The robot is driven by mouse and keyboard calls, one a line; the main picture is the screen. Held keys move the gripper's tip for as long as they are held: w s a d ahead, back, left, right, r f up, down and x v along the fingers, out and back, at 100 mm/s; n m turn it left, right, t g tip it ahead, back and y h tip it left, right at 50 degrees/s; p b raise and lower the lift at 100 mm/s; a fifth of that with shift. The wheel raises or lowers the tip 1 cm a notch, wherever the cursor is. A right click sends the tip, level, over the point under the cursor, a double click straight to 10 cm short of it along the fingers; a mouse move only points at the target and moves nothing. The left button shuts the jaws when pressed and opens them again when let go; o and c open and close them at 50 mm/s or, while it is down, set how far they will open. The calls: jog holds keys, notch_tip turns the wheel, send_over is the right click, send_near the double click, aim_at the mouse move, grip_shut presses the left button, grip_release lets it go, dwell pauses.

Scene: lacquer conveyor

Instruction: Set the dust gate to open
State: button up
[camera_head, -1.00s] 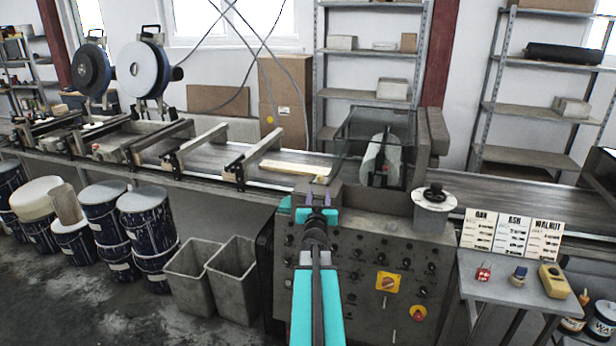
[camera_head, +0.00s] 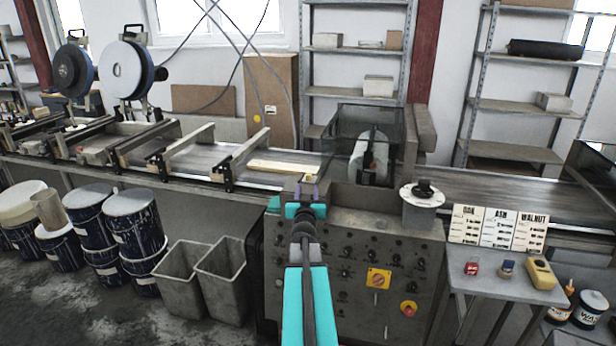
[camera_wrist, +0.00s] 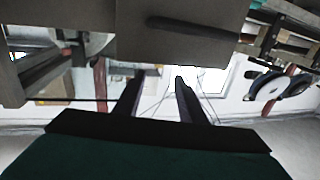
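My gripper (camera_head: 307,191) is held at the front of the grey machine, near the top left corner of its control cabinet (camera_head: 350,240). In the wrist view its two dark fingers (camera_wrist: 158,82) stand apart with nothing between them. No part is clearly marked as the dust gate. A black knob on a pale round disc (camera_head: 423,192) tops a grey post right of the gripper. A grey plate with a dark slot or bar (camera_wrist: 192,26) fills the top of the wrist view; I cannot tell whether it is the gate.
A conveyor (camera_head: 200,158) with a pale board (camera_head: 284,168) runs behind my gripper. A glass-sided hood (camera_head: 345,130) stands behind the cabinet. A small side table (camera_head: 490,285) holds small tools at right. Two grey bins (camera_head: 222,280) and several drums (camera_head: 133,225) stand at left.

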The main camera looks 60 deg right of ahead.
aim_at(308, 177)
jog(key=shift+p+x, duration=0.9)
jog(key=shift+x, duration=4.8)
grip_shut()
